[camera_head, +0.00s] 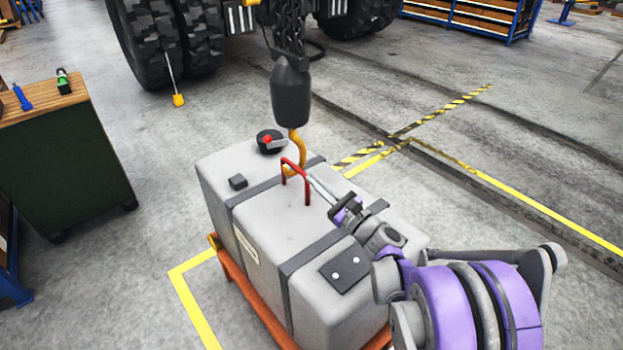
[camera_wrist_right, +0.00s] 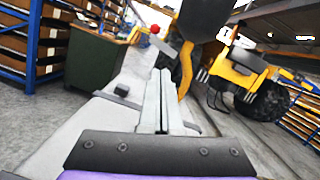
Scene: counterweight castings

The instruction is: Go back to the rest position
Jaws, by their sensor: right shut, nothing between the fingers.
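My right gripper (camera_head: 313,181) is shut and empty, low over the top of the grey counterweight casting (camera_head: 285,240). Its fingers (camera_wrist_right: 163,95) lie together in the right wrist view. In the head view the fingertips are close beside the red lifting handle (camera_head: 307,187); I cannot tell whether they touch it. The yellow hook (camera_head: 298,148) hangs under a black hoist block (camera_head: 291,90), with its lower end at the handle. I cannot tell whether it is engaged. The hook also shows right of the fingers in the right wrist view (camera_wrist_right: 184,82). My left gripper is not in view.
The casting stands on an orange pallet (camera_head: 257,312). A black piece with a red knob (camera_head: 267,140) is at its far edge. A green cabinet (camera_head: 70,165) with tools on top stands left. A large-tyred vehicle (camera_head: 150,40) is behind. Floor to the right is open.

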